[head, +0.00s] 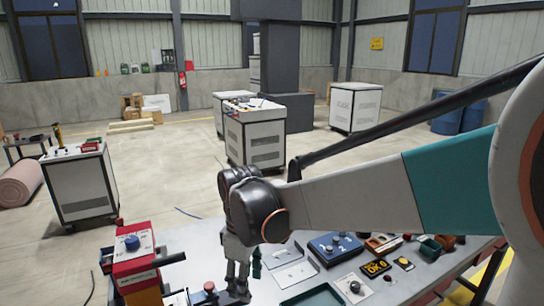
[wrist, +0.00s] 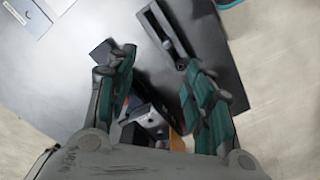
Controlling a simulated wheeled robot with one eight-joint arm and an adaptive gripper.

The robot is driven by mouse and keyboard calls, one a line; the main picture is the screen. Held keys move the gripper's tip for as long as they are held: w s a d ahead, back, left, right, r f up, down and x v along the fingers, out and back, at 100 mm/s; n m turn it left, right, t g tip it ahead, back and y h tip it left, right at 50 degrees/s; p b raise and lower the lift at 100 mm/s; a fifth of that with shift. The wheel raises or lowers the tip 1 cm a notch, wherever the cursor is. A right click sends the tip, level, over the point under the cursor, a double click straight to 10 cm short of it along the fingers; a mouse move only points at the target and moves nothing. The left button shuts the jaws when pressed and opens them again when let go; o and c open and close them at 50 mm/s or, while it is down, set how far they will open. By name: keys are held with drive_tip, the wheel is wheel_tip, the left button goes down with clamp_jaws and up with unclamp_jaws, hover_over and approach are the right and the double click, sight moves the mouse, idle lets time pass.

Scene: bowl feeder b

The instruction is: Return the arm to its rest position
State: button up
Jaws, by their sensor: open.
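My arm reaches in from the right in the head view and bends down at the wrist. My gripper (head: 240,283) hangs over the near part of the grey workbench (head: 190,262). In the wrist view my gripper (wrist: 160,62) has its two green-padded fingers spread apart, with nothing held between them. Below and beyond the fingers are a dark slotted block (wrist: 207,40) and a small grey-and-white part (wrist: 152,118) with an orange piece beside it. Whether the fingers touch anything on the bench cannot be told.
A red unit with a blue knob (head: 133,243) stands left of my gripper. To the right lie a blue box with knobs (head: 335,247), a green tray (head: 314,296), a white knob box (head: 352,287) and several small parts. White cabinets (head: 255,135) stand beyond; open floor lies between.

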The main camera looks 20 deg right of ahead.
drive_tip(key=s+d+r+m+t, duration=0.1)
drive_tip(key=s+r+m+t, duration=0.1)
drive_tip(key=s+m+t, duration=0.1)
drive_tip(key=s+d+r+m+t, duration=0.1)
drive_tip(key=s+d+m+t, duration=0.1)
drive_tip(key=s+m+t, duration=0.2)
drive_tip(key=s+m, duration=0.2)
drive_tip(key=s, duration=0.2)
drive_tip(key=shift+s+r, duration=0.25)
drive_tip(key=shift+r, duration=0.15)
